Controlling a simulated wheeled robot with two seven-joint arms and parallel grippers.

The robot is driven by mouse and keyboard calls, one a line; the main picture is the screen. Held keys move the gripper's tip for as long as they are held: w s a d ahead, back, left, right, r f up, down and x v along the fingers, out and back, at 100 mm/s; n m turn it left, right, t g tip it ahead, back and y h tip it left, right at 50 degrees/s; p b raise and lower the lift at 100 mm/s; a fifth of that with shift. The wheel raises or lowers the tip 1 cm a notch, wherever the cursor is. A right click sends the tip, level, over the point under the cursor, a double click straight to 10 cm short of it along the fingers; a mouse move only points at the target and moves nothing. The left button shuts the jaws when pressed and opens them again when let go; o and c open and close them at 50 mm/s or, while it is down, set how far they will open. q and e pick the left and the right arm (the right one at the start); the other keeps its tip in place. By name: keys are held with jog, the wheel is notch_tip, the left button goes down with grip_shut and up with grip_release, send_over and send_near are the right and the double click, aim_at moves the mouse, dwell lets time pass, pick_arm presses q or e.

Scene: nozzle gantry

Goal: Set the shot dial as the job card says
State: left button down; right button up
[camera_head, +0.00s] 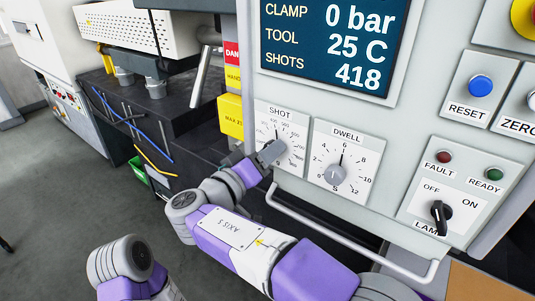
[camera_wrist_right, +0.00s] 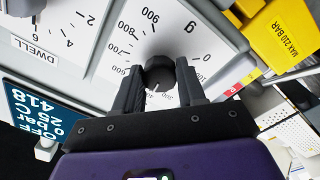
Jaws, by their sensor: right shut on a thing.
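The shot dial is a white plate (camera_head: 299,130) marked SHOT, on the grey panel below the screen. In the right wrist view its scale plate (camera_wrist_right: 180,45) fills the top middle, with 0, 600 to 900 and a g mark readable. My right gripper (camera_head: 270,153) is at the dial in the head view. In the right wrist view its fingers stand either side of the dark round knob (camera_wrist_right: 160,70) and are shut on it. A pale pointer line on the knob points toward the partly hidden middle numbers; the exact value cannot be read. No job card is recognisable. My left gripper is not in view.
The DWELL dial (camera_head: 335,174) sits just right of the shot dial. The screen (camera_head: 330,45) reads clamp 0 bar, tool 25 C, shots 418. A handrail (camera_head: 350,237) runs below the dials. The lamp switch (camera_head: 440,212) and blue RESET button (camera_head: 480,86) are further right.

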jog(key=shift+d+n+p, duration=0.1)
jog(key=shift+n+p, duration=2.9)
jog(key=shift+n, duration=3.7)
jog(key=o, duration=1.1)
jog(key=shift+s, duration=0.1)
jog(key=shift+c, duration=0.2)
jog(key=v, duration=0.7)
jog(key=shift+s+b, duration=0.3)
jog(key=shift+b, duration=0.15)
